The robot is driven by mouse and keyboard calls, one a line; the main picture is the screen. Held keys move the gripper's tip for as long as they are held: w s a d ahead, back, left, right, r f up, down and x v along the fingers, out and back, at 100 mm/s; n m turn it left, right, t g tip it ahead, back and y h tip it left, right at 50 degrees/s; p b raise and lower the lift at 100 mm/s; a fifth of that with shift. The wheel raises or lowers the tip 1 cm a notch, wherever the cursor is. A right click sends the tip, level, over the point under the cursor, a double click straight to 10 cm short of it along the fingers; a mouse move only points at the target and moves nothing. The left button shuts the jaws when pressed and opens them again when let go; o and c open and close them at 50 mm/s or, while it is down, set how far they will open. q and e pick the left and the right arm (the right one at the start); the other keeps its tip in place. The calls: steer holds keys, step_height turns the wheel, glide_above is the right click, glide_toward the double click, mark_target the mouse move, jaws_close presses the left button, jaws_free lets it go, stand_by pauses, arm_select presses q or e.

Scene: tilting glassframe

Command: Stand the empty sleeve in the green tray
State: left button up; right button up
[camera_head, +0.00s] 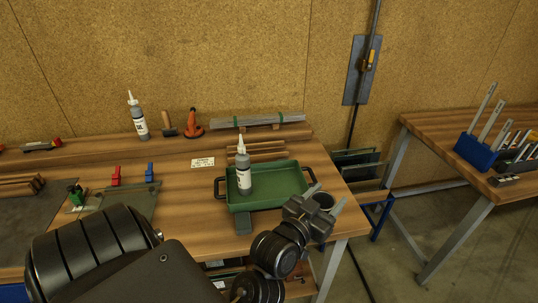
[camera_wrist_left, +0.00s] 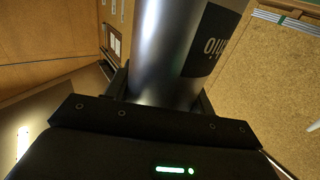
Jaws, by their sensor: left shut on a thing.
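My left gripper (camera_head: 325,198) is shut on the sleeve (camera_head: 324,201), a grey cylinder with a dark open-looking end in the head view. In the left wrist view the sleeve (camera_wrist_left: 175,55) fills the space between the fingers and bears a black label with pale lettering. The gripper is at the right front corner of the green tray (camera_head: 268,200), near the bench's right edge; its height above the bench is hard to judge. A grey bottle with a white nozzle (camera_head: 244,170) stands upright in the tray's left part. My right gripper is not in view.
The tray's right part looks clear. Wooden strips (camera_head: 255,152) lie behind it. Another nozzle bottle (camera_head: 138,115) and an orange tool (camera_head: 193,124) stand on the rear ledge. Glass panes in a rack (camera_head: 358,165) are right of the bench; a second bench (camera_head: 450,140) stands farther right.

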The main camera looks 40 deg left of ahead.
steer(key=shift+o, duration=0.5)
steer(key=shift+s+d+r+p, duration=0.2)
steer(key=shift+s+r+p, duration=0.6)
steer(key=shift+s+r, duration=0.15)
arm_select(q)
steer(key=s+a+r+n+g+y, duration=0.1)
steer(key=a+r+n+y, duration=0.25)
steer(key=a, duration=0.45)
steer(key=s+a+r+n+g+y, duration=0.1)
steer(key=a+r+n+g+y, duration=0.15)
steer(key=a+y, duration=0.45)
steer(key=w+a+f+h+b, duration=0.1)
steer(key=w+a+f, duration=0.5)
steer(key=w+f, duration=0.6)
steer(key=shift+w+h, duration=0.35)
steer(key=shift+w, duration=0.05)
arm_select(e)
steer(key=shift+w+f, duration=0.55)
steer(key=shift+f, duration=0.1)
arm_select(q)
steer(key=shift+f+t, duration=0.2)
steer(key=shift+t, duration=0.05)
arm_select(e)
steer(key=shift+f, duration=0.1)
